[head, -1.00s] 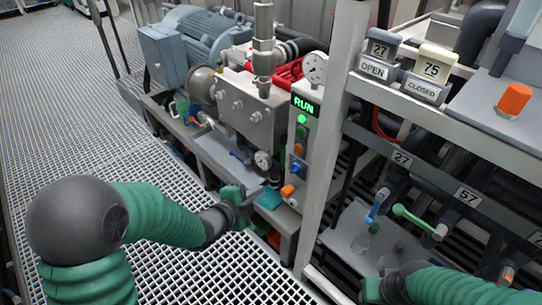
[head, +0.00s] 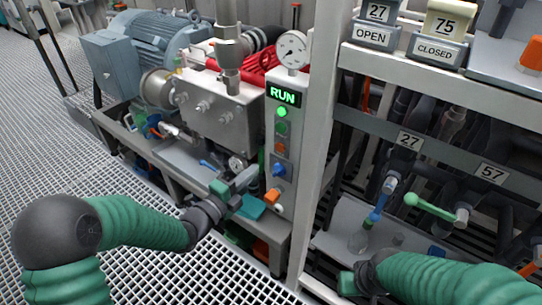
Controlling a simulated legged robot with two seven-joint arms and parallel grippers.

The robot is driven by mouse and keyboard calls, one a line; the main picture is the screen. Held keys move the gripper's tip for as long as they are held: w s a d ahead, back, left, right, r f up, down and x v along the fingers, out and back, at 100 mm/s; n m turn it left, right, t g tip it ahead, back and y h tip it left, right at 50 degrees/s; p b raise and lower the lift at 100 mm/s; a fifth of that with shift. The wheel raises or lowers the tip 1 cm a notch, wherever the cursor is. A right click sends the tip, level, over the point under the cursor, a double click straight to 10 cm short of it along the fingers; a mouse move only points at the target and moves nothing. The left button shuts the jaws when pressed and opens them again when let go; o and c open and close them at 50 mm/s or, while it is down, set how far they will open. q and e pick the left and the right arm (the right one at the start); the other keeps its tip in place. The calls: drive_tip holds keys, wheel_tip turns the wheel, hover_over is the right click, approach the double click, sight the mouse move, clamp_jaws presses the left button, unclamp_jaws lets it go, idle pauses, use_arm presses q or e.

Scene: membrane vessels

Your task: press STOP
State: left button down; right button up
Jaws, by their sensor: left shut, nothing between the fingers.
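The narrow grey control panel (head: 291,150) stands upright left of the frame post, with a lit green RUN display (head: 283,95).
A pump with a blue motor (head: 150,42) and a pressure gauge (head: 291,49) stand behind and beside the panel. A white frame post (head: 322,120) separates the panel from the valve rack, with a blue handle (head: 379,205) and a green handle (head: 432,207). Grating floor (head: 60,150) is clear at left.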

sight(279, 149)
use_arm(q)
drive_tip(key=b+x, duration=0.1)
drive_tip(key=x, duration=0.3)
drive_tip(key=b+x, duration=0.1)
drive_tip(key=x, duration=0.4)
drive_tip(key=shift+s+d+f, duration=0.15)
drive_tip(key=shift+s+d, duration=0.05)
drive_tip(key=shift+d, duration=0.05)
drive_tip(key=shift+w+d, duration=0.15)
drive_tip(key=shift+w, duration=0.35)
drive_tip(key=shift+d, duration=0.15)
